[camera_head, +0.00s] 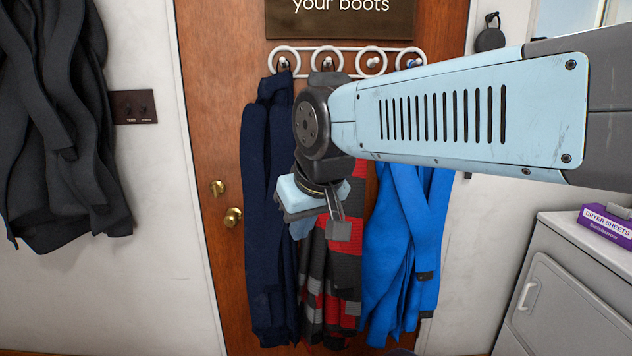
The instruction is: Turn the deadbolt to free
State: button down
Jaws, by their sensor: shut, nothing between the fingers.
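The brass deadbolt (217,187) sits near the left edge of the brown wooden door (225,110). It is small here, and I cannot tell which way its turn piece points. A round brass doorknob (232,217) is just below it and slightly right. My gripper (340,230) hangs down in front of the coats, to the right of the deadbolt and apart from it. Its fingers are shut with nothing between them.
A rack of white rings (322,62) holds a navy coat (262,200), a red and grey plaid coat (345,275) and a blue coat (405,240) on the door. Dark coats (60,130) hang left. A dryer (575,300) stands right.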

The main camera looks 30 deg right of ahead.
aim_at(216, 188)
jog(key=k, duration=1.3)
jog(key=z, duration=0.3)
jog(key=i, duration=1.75)
jog(key=u, duration=0.55)
